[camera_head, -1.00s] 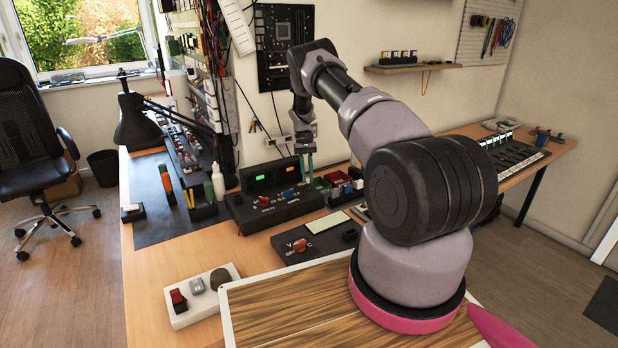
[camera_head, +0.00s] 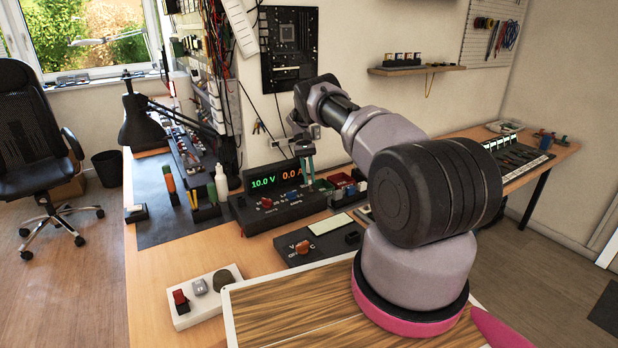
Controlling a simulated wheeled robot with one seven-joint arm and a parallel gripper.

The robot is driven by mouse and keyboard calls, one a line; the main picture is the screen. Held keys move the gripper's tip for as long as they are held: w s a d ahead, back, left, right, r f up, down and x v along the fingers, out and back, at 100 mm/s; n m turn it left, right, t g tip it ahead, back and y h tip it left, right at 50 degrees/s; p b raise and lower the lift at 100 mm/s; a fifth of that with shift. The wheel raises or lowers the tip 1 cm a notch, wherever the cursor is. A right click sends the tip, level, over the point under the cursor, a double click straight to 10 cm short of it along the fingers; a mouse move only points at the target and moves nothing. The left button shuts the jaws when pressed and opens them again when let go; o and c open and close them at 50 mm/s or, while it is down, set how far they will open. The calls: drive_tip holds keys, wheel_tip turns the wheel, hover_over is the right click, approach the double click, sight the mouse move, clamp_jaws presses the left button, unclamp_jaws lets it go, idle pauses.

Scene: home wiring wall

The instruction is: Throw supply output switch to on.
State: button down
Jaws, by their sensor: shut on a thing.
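The black power supply (camera_head: 262,219) stands on the bench, with a display (camera_head: 276,171) on its upright back panel. The display reads 10.0 V in green and an orange value beginning with 0. A red knob (camera_head: 267,203) and a blue one (camera_head: 293,195) are on its sloped front. My gripper (camera_head: 311,182) points down at the right end of the supply, its teal fingers shut on the output switch. The switch is hidden between the fingertips, so its lever position cannot be seen.
A black box with an orange knob (camera_head: 303,246) lies in front of the supply. Red bins (camera_head: 343,180) stand close to the right of my gripper. A white power strip (camera_head: 205,298) lies at the front left. A white bottle (camera_head: 221,185) stands left of the supply.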

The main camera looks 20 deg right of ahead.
drive_tip(key=c, duration=0.8)
unclamp_jaws()
wheel_tip(320, 180, up, 10)
